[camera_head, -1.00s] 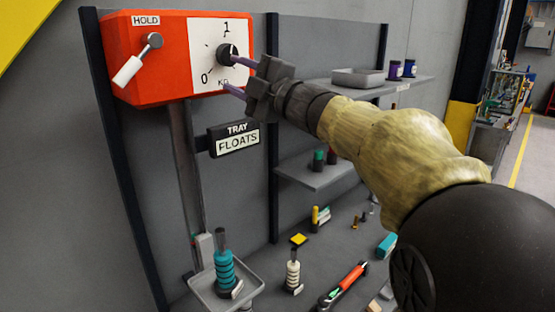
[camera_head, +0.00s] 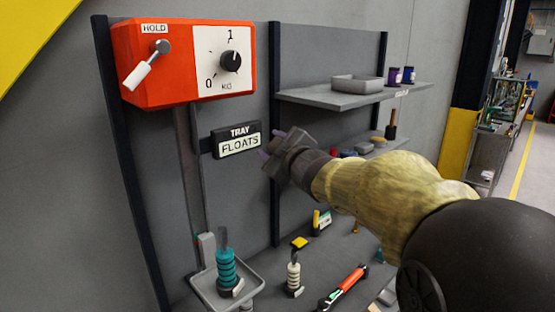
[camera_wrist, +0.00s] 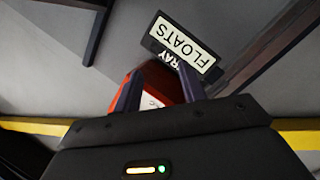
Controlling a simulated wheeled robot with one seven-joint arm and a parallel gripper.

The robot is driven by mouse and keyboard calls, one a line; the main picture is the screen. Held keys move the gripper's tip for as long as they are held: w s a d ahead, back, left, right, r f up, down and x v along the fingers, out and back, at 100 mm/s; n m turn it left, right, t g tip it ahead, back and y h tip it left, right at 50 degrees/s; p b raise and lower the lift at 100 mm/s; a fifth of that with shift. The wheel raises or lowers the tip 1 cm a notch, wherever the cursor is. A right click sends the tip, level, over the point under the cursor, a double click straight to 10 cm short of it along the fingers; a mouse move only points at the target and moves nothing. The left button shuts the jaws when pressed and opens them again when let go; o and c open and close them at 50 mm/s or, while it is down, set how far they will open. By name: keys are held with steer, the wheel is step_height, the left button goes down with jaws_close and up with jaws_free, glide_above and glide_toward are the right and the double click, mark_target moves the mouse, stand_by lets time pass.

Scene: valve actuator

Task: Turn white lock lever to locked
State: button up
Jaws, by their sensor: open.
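The white lock lever (camera_head: 136,77) is on the left of the red-orange box (camera_head: 180,84), under the HOLD label. It hangs from a grey pivot and slants down to the left. A black knob (camera_head: 231,61) on the box's white dial face points between 0 and 1, at the right. My gripper (camera_head: 266,161) is open and empty, below and right of the box, near the TRAY FLOATS sign. In the wrist view, its two purple fingers (camera_wrist: 158,92) stand apart, with the sign and part of the red box beyond them. The lever is not visible there.
The TRAY FLOATS sign (camera_head: 236,140) sticks out below the box. A shelf (camera_head: 340,98) holds a grey tray and purple cans at the right.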

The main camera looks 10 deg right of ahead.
steer(key=f, duration=0.1)
steer(key=m, duration=0.1)
steer(key=f+h, duration=0.1)
steer(key=shift+s+d+f+g, duration=0.3)
steer(key=shift+s+d, duration=0.05)
steer(key=shift+s, duration=0.05)
jaws_close()
steer(key=s+a+r+n+g+y+b, duration=0.1)
steer(key=s+a+r+n+y+b, duration=0.3)
steer(key=a+r, duration=0.5)
steer(key=s+a+r+n+g+y+b, duration=0.2)
steer(key=s+a+r+n+y+b, duration=0.3)
steer(key=s+a+r+y+b, duration=0.2)
steer(key=s+a+r+y, duration=0.2)
steer(key=a+r+y, duration=0.1)
steer(key=y, duration=0.1)
steer(key=shift+s+a, duration=0.15)
steer(key=shift+a, duration=0.2)
